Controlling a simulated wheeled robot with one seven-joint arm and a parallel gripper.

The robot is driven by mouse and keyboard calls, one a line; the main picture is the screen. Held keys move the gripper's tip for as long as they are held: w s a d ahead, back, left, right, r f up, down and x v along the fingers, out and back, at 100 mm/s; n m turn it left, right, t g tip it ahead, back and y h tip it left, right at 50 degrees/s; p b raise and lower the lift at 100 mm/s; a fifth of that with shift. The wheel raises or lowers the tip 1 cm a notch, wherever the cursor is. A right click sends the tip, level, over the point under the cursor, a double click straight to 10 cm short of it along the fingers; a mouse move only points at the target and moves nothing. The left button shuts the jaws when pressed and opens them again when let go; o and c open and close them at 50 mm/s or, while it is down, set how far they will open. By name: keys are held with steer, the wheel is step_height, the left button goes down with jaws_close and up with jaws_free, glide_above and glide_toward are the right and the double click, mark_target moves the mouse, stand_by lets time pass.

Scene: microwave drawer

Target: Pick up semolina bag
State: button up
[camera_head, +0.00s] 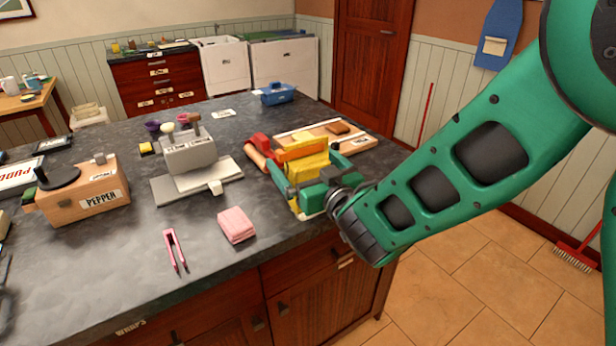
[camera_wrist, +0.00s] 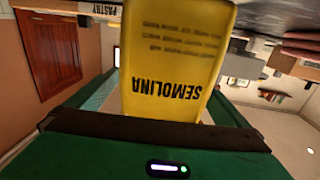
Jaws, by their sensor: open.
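The semolina bag (camera_head: 310,165) is yellow and stands on the dark countertop near its right edge, with an orange band at its top. In the wrist view the bag (camera_wrist: 172,60) fills the middle, its SEMOLINA label upside down. My green gripper (camera_head: 305,188) is open, with a finger on either side of the bag. In the wrist view the gripper (camera_wrist: 165,112) also shows the bag in front of its palm. I cannot tell whether the fingers touch the bag. My gripper hides the bag's lower part in the head view.
A wooden pastry board (camera_head: 350,143) lies just behind the bag, and a red rolling pin (camera_head: 261,150) lies to its left. The front counter area is mostly clear.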

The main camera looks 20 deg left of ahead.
steer(key=shift+w+a, duration=0.4)
steer(key=shift+w, duration=0.05)
steer(key=shift+c, duration=0.3)
steer(key=c, duration=1.5)
